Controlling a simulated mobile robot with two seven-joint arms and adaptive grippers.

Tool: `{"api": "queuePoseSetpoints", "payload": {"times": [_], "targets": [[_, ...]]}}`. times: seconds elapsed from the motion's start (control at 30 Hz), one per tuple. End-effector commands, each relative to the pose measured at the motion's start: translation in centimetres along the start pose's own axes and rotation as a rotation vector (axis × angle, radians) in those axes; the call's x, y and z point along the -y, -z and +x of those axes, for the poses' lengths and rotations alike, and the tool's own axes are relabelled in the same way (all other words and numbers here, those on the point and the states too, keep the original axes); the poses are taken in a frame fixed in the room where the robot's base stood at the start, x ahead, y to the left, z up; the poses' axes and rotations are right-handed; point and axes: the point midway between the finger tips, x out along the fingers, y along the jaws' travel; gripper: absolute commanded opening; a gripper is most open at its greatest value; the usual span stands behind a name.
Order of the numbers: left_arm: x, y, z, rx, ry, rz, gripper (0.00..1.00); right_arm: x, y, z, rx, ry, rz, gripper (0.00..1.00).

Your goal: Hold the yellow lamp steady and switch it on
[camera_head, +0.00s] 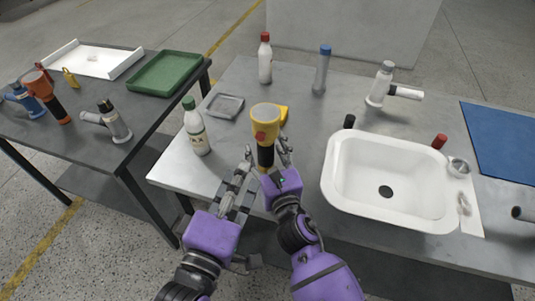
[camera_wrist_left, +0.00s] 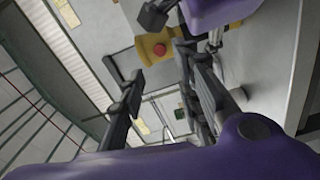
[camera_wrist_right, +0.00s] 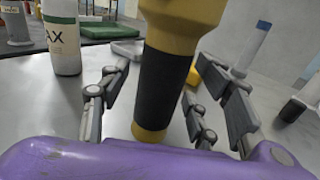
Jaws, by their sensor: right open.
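The yellow lamp (camera_head: 265,118) stands upright near the front edge of the grey table, with a red button (camera_head: 260,137) on its head and a black grip. Its button side also shows in the left wrist view (camera_wrist_left: 152,46). My right gripper (camera_wrist_right: 160,105) is open, its fingers on either side of the black grip (camera_wrist_right: 165,85) with gaps visible. My left gripper (camera_head: 239,176) is just left of and in front of the lamp. Its fingers are spread and empty in the left wrist view (camera_wrist_left: 160,95). The lamp's far side is hidden.
A white bottle with a green cap (camera_head: 197,132) and a small grey tray (camera_head: 225,105) stand left of the lamp. A white sink (camera_head: 333,185) is at the right. A small yellow piece (camera_head: 284,113) shows close behind the lamp. Bare tabletop lies behind it.

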Motion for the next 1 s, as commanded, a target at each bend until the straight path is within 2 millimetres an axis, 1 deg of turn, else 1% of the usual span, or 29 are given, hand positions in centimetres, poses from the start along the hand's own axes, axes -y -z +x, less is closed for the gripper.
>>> {"api": "queuePoseSetpoints", "payload": {"times": [0.13,0.17,0.5,0.57,0.8,1.0], "targets": [[0.00,0.00,0.00,0.000,0.000,0.000,0.31,0.01,0.02,-0.02,0.000,0.000,0.000,0.57],[0.00,0.00,0.00,0.000,0.000,0.000,0.31,0.01,0.02,-0.02,0.000,0.000,0.000,0.55],[0.00,0.00,0.00,0.000,0.000,0.000,0.31,0.00,0.02,-0.04,0.000,0.000,0.000,0.10],[0.00,0.00,0.00,0.000,0.000,0.000,0.31,0.00,0.03,-0.04,0.000,0.000,0.000,0.03],[0.00,0.00,0.00,0.000,0.000,0.000,0.00,-0.01,0.03,-0.05,0.000,0.000,0.000,0.03],[0.00,0.00,0.00,0.000,0.000,0.000,0.00,0.00,0.03,-0.05,0.000,0.000,0.000,0.03]]}}
